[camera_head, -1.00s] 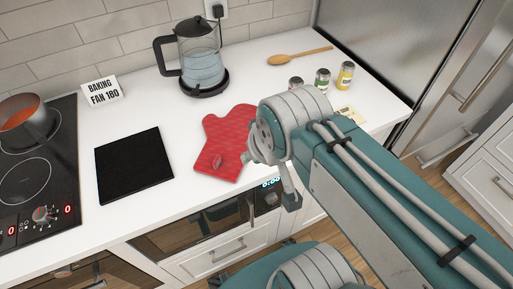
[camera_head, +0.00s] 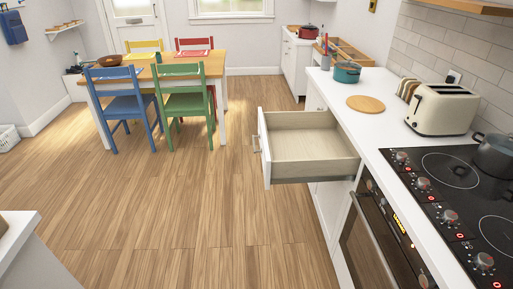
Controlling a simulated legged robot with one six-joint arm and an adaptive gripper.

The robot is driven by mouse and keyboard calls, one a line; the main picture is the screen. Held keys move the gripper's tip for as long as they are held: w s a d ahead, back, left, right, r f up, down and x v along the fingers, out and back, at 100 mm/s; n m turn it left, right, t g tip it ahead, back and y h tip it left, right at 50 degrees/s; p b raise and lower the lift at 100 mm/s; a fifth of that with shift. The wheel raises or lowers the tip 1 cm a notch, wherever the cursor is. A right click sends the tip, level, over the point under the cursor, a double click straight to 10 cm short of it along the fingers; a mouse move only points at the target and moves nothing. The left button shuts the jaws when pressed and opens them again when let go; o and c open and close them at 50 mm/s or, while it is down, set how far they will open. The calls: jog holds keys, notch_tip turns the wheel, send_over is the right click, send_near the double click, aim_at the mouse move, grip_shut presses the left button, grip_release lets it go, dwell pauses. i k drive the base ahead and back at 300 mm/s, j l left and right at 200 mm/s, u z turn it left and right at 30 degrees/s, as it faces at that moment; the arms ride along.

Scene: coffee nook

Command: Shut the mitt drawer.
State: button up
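An open drawer (camera_head: 267,151) with a white front and pale wood inside stands pulled far out to the left from under the white counter. Its inside looks empty. A metal handle (camera_head: 256,145) is on the outer face of its front, seen edge-on. No label marks it as the mitt drawer. No mitt can be made out in this view. My gripper is out of view, so its state is hidden.
Wooden floor (camera_head: 190,200) is free left of the drawer. An oven (camera_head: 372,245) is nearer me, below a black hob (camera_head: 450,195). A toaster (camera_head: 442,108), a round board (camera_head: 366,103) and a teal pot (camera_head: 346,72) stand on the counter. Coloured chairs surround a table (camera_head: 140,72).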

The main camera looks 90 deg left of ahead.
aim_at(309, 146)
jog(key=k+j+u, duration=0.1)
jog(key=k+u, duration=0.2)
jog(key=k, duration=0.2)
jog(key=k+j+u, duration=0.15)
jog(key=k+u, duration=0.15)
jog(key=k, duration=0.2)
jog(key=j+u, duration=0.1)
jog(key=u, duration=1.8)
jog(key=i+l, duration=0.15)
jog(key=i, duration=1)
jog(key=i+l+z, duration=0.1)
jog(key=i, duration=1.05)
